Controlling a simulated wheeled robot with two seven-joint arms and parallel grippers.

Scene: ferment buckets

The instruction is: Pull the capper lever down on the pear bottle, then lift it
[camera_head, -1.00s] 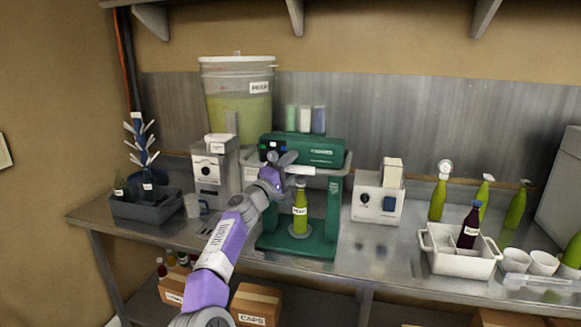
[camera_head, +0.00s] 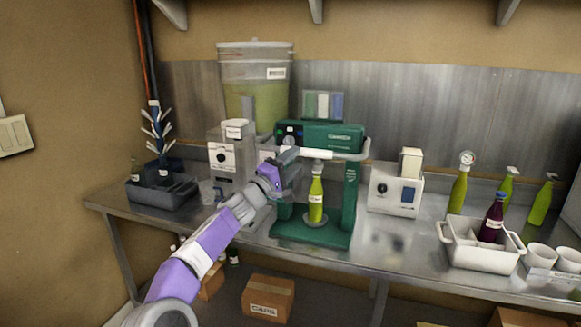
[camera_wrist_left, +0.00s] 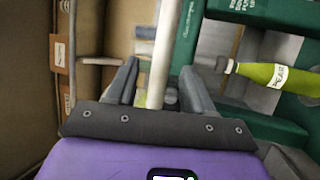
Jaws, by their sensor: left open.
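The green capper (camera_head: 345,205) stands on the steel bench, with its pale lever bar (camera_head: 338,156) running across the front below the green head. The pear bottle (camera_head: 316,201), yellow-green with a white label, stands upright on the capper's base under the head. It also shows in the left wrist view (camera_wrist_left: 272,74), lying sideways in that picture. My left gripper (camera_head: 288,154) is at the left part of the lever bar. In the left wrist view, its open fingers (camera_wrist_left: 160,85) lie on either side of the bar (camera_wrist_left: 166,45). My right gripper is out of view.
A grey machine (camera_head: 228,160) stands left of the capper and a white box device (camera_head: 396,192) right of it. A large bucket (camera_head: 254,58) is behind. A white crate (camera_head: 470,258) holds a dark bottle at the right.

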